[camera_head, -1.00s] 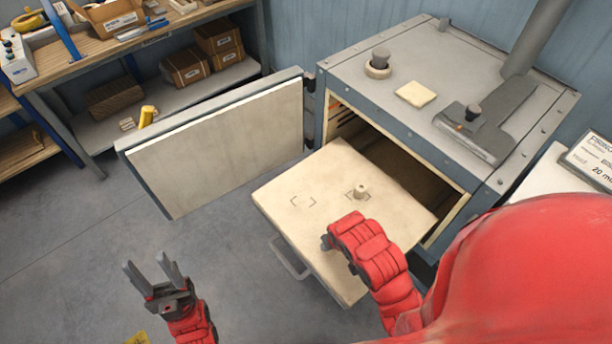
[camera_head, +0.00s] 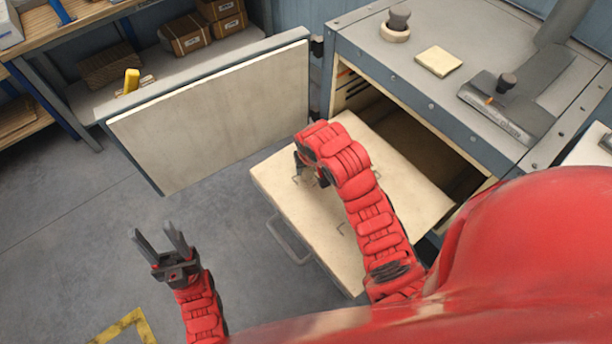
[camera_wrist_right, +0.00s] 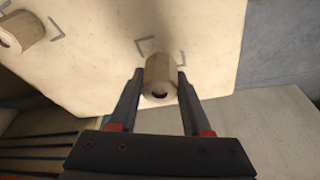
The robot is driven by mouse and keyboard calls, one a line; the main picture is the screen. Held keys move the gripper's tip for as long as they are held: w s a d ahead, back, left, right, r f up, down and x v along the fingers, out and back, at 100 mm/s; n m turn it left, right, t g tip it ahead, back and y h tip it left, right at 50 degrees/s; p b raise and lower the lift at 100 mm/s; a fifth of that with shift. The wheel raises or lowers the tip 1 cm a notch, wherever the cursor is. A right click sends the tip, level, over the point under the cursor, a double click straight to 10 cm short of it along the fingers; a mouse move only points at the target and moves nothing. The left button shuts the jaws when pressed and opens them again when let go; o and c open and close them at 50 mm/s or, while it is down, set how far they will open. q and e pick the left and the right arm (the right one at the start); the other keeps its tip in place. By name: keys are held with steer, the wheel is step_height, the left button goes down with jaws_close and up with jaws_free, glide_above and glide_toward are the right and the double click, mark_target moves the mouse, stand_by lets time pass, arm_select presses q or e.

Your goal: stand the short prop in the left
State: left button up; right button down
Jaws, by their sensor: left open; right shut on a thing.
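My right gripper (camera_head: 306,176) is over the left marked spot of the pulled-out cream shelf (camera_head: 280,205). In the wrist view the right gripper (camera_wrist_right: 160,90) is shut on a short round cream prop (camera_wrist_right: 160,72). This prop sits within the view of dark corner marks (camera_wrist_right: 147,45); I cannot tell whether it touches the shelf. Another round prop (camera_wrist_right: 22,32) stands by the other corner marks at the upper left of the wrist view; in the head view my right arm hides it. My left gripper (camera_head: 155,236) is open and empty, over the floor left of the shelf.
The dryer (camera_head: 420,95) stands behind the shelf, its door (camera_head: 215,110) swung open to the left. The shelf's handle (camera_head: 288,243) sticks out in front. A bench with boxes (camera_head: 187,35) is at the back left. The floor (camera_head: 90,220) between is clear.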

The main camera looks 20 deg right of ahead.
mark_target(306, 173)
steer(key=shift+w, duration=0.25)
steer(key=shift+w+a+f+b, duration=0.1)
steer(key=shift+w+f+b, duration=0.1)
steer(key=shift+f+b, duration=0.2)
step_height(306, 173, down, 3)
steer(key=shift+b, duration=0.55)
steer(key=shift+r, duration=0.1)
steer(key=shift+c, duration=1.8)
jaws_free()
